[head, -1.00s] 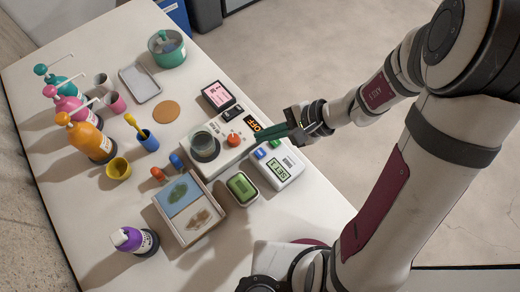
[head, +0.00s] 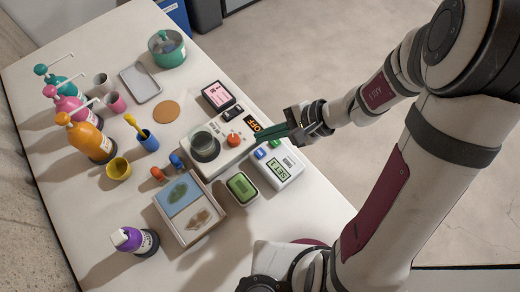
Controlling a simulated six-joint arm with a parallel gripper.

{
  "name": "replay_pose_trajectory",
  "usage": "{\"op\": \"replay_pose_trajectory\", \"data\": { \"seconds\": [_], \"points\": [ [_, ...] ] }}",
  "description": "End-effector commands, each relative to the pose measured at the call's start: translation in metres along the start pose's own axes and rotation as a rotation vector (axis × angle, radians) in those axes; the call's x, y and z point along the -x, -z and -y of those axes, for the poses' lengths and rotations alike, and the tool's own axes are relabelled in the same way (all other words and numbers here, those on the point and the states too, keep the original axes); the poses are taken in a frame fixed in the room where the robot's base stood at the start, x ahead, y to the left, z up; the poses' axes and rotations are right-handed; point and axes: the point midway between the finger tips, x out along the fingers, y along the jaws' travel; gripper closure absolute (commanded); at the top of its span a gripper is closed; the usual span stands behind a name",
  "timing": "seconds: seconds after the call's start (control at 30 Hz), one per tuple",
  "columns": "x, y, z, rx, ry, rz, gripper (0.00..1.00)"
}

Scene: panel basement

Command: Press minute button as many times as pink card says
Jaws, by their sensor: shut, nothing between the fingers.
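A pink card (head: 218,96) in a dark frame lies at the back end of the white device; its writing is too small to read. A white timer (head: 283,174) with a green display reading "SET" and a further unclear mark sits at the table's right side. It has a blue button (head: 260,153) and a green button partly covered by my gripper; I cannot tell which is the minute button. My gripper (head: 262,137) is shut and empty, its dark green fingers pointing left just above the timer's back edge. I cannot tell whether the fingertips touch anything.
Left of the timer, the white device has a dark round plate (head: 205,147), a red knob (head: 233,140) and an "OFF" display (head: 253,123). A green-screened box (head: 241,188) and a divided wooden tray (head: 222,210) stand in front. Pump bottles and cups fill the left.

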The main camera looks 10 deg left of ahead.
Motion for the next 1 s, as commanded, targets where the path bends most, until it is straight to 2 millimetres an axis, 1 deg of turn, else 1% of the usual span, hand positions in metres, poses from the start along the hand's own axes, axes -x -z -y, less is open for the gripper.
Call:
{"op": "replay_pose_trajectory", "data": {
  "seconds": [0.93, 1.0],
  "points": [
    [0.0002, -0.0001, 0.0003, 0.000, 0.000, 0.000, 1.00],
    [0.0062, -0.0037, 0.0056, 0.004, 0.004, -0.002, 1.00]
  ]
}}
